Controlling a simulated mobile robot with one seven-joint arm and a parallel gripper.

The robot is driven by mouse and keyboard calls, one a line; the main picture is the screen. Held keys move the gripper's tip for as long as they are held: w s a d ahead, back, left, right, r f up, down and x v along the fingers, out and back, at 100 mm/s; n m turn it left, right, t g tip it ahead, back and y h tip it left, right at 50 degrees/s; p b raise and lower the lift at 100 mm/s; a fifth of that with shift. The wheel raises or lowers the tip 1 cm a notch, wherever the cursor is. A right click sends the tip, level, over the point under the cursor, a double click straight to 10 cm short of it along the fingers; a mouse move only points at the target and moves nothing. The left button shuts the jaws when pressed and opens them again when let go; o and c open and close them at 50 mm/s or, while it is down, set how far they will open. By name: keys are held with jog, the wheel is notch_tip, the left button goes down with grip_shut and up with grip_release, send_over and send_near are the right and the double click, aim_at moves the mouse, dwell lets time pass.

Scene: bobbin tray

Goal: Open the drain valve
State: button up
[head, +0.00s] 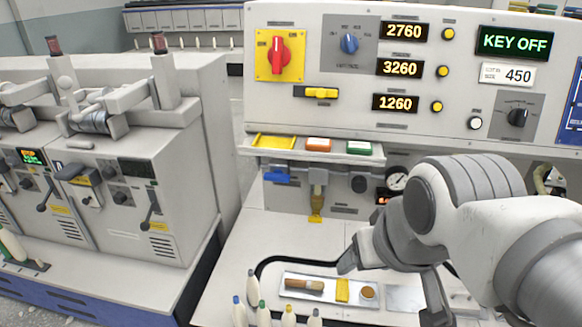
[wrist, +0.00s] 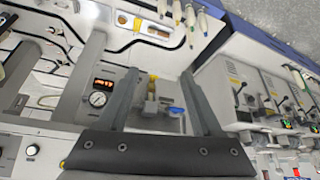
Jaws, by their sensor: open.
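The air unit under the panel shelf has an amber filter bowl (head: 318,190) with a small yellow piece (head: 315,218) at its bottom, which looks like the drain valve. A blue handle (head: 277,176) sits to its left. In the wrist view, the yellow piece (wrist: 153,77) and blue handle (wrist: 175,110) lie between my fingers in the picture, farther away. My gripper (head: 391,292) is open and empty, right of and nearer than the filter, above the work surface. It also shows in the wrist view (wrist: 158,73). Whether the valve is open cannot be told.
A pressure gauge (head: 397,180) and black knob (head: 359,184) sit right of the filter. A tray (head: 326,296) with small items lies in front, with several bobbins (head: 289,315) nearer. The shelf (head: 330,155) overhangs the air unit.

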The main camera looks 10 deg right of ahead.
jog(key=shift+o, duration=1)
jog(key=w+a+f+n+g+y, duration=0.1)
jog(key=w+a+f+n+g, duration=0.1)
jog(key=w+a+f, duration=0.3)
notch_tip(320, 180, down, 4)
jog(key=shift+f+n+y+b, duration=0.15)
jog(key=shift+n+y+b, duration=0.3)
jog(key=shift+n, duration=0.15)
jog(key=a+f+n+g+h+b, duration=0.25)
jog(key=f+n, duration=0.35)
jog(key=f, duration=1.7)
jog(key=d+f+n+t+h, duration=0.1)
jog(key=d+f+n+h, duration=0.3)
jog(key=f, duration=0.2)
jog(key=n+t+b, duration=0.2)
jog(key=n+t, duration=1.3)
jog(key=n, duration=0.5)
send_near(315, 222)
jog(key=b+x, duration=0.1)
jog(key=x, duration=0.8)
